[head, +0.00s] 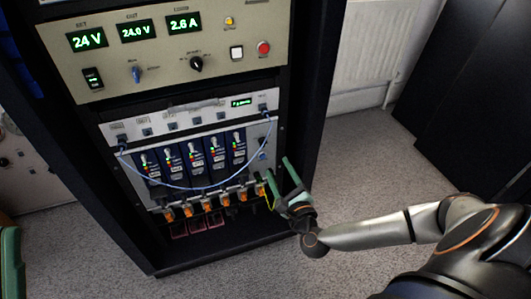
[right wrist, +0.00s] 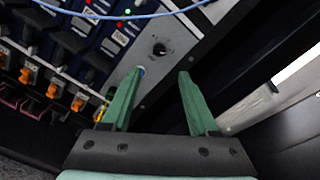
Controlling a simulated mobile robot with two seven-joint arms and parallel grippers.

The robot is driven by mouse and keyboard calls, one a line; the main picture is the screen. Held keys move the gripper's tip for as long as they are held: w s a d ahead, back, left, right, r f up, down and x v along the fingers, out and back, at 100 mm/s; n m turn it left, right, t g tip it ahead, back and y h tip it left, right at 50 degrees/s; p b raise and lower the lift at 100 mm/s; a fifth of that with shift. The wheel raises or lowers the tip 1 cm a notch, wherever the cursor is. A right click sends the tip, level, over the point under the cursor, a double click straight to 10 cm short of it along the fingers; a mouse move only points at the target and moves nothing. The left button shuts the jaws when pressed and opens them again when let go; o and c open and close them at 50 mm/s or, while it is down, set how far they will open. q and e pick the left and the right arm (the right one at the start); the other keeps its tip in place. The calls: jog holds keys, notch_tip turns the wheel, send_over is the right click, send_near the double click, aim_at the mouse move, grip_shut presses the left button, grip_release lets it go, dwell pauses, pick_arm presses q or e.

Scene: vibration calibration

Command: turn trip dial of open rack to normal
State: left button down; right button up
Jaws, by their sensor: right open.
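The open rack (head: 215,262) stands left of centre in the head view. In the right wrist view, a small round dark dial (right wrist: 160,49) with marks around it sits on a silver panel; its setting is too small to read. My right gripper (head: 275,165) is at the lower right of the rack's module row. Its green fingers are open and empty, pointing at the panel. In the right wrist view, the gripper (right wrist: 161,72) has the dial just beyond and between its fingertips, apart from both. A green part at the head view's lower left edge may be my left gripper, mostly cut off.
A blue cable (head: 190,188) hangs across the blue modules (head: 193,155). Orange connectors (head: 207,205) line the row below. Above is a supply panel (head: 160,60) with green displays and a red button. Carpet (head: 370,165) is clear right of the rack.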

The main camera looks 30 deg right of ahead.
aim_at(263, 143)
jog(key=shift+b+x, duration=1.55)
jog(key=shift+x, duration=3.05)
jog(key=shift+a, duration=0.1)
jog(key=shift+c, duration=0.3)
grip_shut()
